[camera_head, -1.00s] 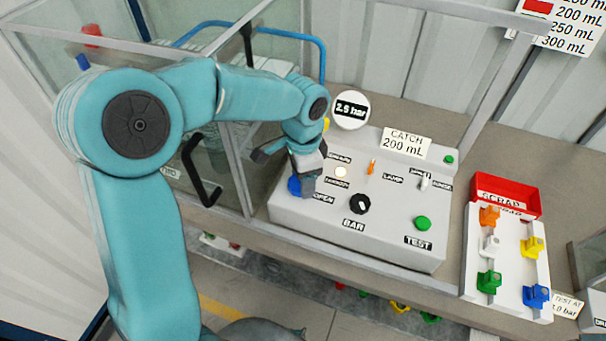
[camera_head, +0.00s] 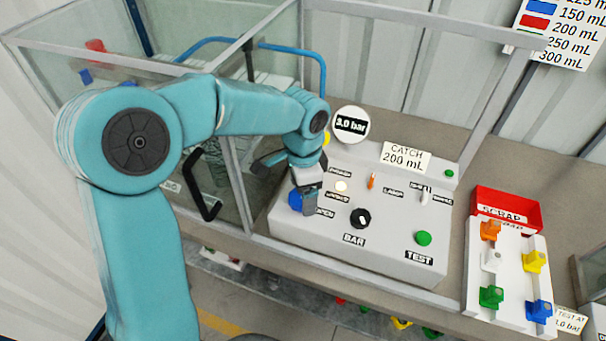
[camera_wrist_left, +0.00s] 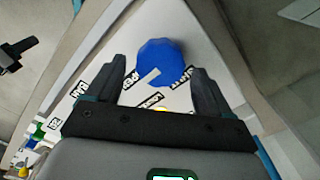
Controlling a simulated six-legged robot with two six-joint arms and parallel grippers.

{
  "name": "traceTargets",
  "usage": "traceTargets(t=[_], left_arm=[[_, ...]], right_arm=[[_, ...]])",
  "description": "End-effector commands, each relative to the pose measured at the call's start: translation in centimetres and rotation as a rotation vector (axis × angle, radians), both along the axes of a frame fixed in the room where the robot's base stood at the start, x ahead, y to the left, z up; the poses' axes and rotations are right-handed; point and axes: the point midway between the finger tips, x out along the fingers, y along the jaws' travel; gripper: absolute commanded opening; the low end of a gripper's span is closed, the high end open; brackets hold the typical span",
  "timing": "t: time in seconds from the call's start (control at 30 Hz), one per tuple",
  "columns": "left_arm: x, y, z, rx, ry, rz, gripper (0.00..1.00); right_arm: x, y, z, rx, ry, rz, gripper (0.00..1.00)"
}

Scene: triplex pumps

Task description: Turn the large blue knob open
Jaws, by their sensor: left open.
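The large blue knob (camera_head: 295,199) is on the left side of the white sloped control panel (camera_head: 400,258), beside the OPEN label. In the left wrist view the blue knob (camera_wrist_left: 160,62) is large and faceted, with a pale pointer mark at its lower left. My left gripper (camera_head: 307,205) is at the knob in the head view and partly covers it. In the left wrist view my left gripper (camera_wrist_left: 162,75) is open, with its two fingers at either side of the knob's lower part. I cannot tell whether they touch it. My right gripper is not in view.
A black BAR knob (camera_head: 360,218), a green TEST button (camera_head: 423,238) and small switches share the panel. A round gauge (camera_head: 351,125) reads 3.0 bar. A glass enclosure with a black handle (camera_head: 203,190) stands left. A red SCRAP bin (camera_head: 506,208) and coloured valves are right.

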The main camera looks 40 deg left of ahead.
Motion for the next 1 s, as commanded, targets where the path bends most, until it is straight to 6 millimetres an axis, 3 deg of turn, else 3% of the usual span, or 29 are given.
traceTargets(t=[0.17,0.4,0.6,0.8,1.0], left_arm=[[0.1,0.0,3.2,0.0,-0.009,0.0,0.81],[0.1,0.0,9.7,0.0,-0.009,0.0,0.81],[0.0,0.0,14.0,-0.001,-0.007,-0.001,0.81],[0.0,0.0,15.9,0.0,-0.005,-0.001,0.81],[-0.1,0.0,16.1,0.0,-0.004,-0.001,0.81]], right_arm=[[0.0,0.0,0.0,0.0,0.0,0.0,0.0],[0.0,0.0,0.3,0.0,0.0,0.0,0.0],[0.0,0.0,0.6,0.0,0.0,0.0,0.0],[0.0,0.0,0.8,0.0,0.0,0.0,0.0],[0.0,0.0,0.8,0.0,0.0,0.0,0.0]])
